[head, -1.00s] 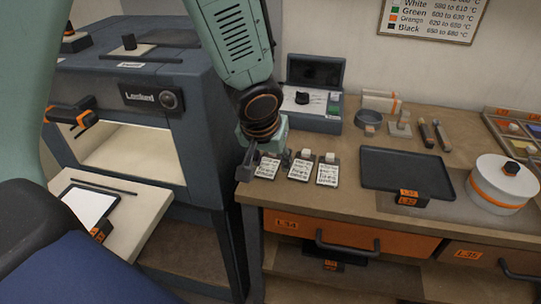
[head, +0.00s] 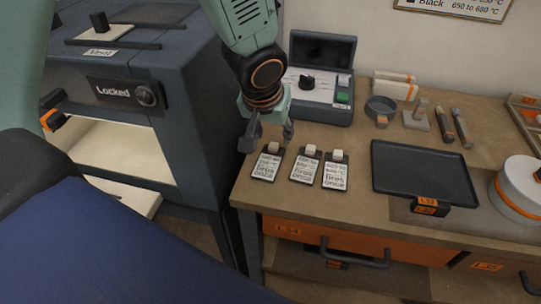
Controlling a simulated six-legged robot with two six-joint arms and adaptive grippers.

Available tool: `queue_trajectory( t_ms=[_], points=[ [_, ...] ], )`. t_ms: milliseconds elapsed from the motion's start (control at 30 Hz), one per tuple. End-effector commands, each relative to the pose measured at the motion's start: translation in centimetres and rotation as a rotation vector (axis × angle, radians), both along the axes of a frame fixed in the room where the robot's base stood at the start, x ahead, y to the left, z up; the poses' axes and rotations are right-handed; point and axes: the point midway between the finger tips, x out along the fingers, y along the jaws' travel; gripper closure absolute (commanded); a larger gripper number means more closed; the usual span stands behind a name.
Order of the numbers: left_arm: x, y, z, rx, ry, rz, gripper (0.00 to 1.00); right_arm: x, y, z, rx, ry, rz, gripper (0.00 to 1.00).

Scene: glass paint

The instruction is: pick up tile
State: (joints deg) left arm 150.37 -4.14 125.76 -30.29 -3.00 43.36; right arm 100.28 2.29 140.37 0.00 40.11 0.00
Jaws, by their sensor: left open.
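I cannot tell for sure which piece is the tile. My left gripper (head: 268,136) is open and empty, pointing down just above and behind the left card. My right gripper is not in view.
A kiln marked "Locked" (head: 122,93) stands at left with its front open. A dark box with an open lid (head: 322,112) sits behind the cards. A black tray (head: 420,172), a round grey dish (head: 381,108) and a white round container (head: 518,188) are to the right.

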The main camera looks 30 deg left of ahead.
Motion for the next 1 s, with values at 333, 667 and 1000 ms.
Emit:
queue_trajectory(
  t_ms=[333,667,1000],
  points=[
    [0.8,0.3,-2.6,-0.001,0.001,0.002,0.53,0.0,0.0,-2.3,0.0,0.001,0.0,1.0],
    [2.9,1.4,-6.0,-0.001,0.002,0.002,0.53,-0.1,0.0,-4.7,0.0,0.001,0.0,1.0],
    [3.4,1.5,-6.5,0.0,0.0,0.001,0.53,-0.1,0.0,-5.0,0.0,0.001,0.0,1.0]
  ],
)
